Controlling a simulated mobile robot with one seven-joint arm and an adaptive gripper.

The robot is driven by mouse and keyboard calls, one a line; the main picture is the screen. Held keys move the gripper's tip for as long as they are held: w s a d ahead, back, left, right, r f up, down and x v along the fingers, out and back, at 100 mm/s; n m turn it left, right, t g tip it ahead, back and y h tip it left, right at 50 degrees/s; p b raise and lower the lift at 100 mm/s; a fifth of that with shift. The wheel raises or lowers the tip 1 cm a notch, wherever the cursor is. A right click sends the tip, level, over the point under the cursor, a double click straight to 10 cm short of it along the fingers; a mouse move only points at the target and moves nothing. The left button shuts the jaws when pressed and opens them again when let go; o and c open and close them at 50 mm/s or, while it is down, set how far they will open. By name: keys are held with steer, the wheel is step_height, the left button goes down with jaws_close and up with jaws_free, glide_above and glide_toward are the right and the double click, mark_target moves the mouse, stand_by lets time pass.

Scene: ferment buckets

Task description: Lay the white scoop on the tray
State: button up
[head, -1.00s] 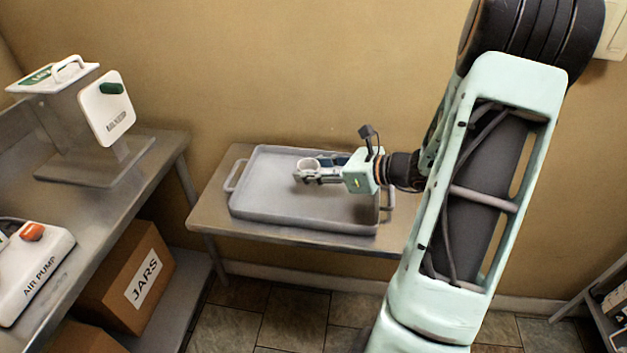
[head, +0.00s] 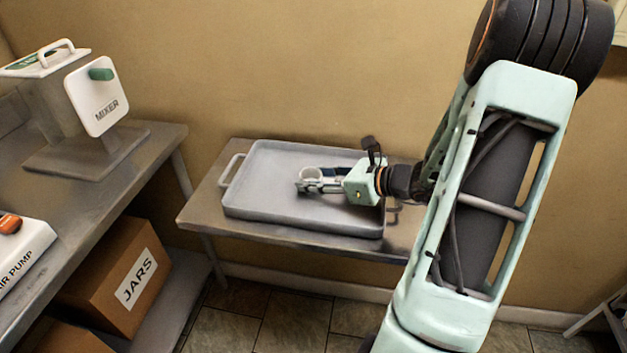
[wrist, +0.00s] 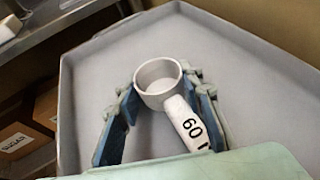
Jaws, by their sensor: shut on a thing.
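The white scoop (wrist: 160,82) has a round cup and a handle marked "60". My gripper (wrist: 160,110) is shut on the scoop, with a blue-padded finger on each side. The scoop (head: 311,174) and my gripper (head: 318,182) show small in the head view, over the middle of the tray. The grey tray (head: 262,205) has raised edges and a loop handle at its left end. The tray (wrist: 85,100) also fills most of the wrist view around the scoop. I cannot tell whether the scoop touches the tray floor.
The tray lies on a small metal table (head: 200,205) against the wall. A bench at the left holds a mixer (head: 97,100) and an air pump (head: 22,255). A jars box (head: 112,280) is below it. The tray around the scoop is empty.

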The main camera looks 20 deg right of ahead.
steer(key=o, duration=0.5)
steer(key=shift+f, duration=0.15)
steer(key=o, duration=0.5)
steer(key=shift+r, duration=0.25)
steer(key=p+v, duration=0.1)
steer(key=v, duration=1.1)
steer(key=shift+p, duration=0.35)
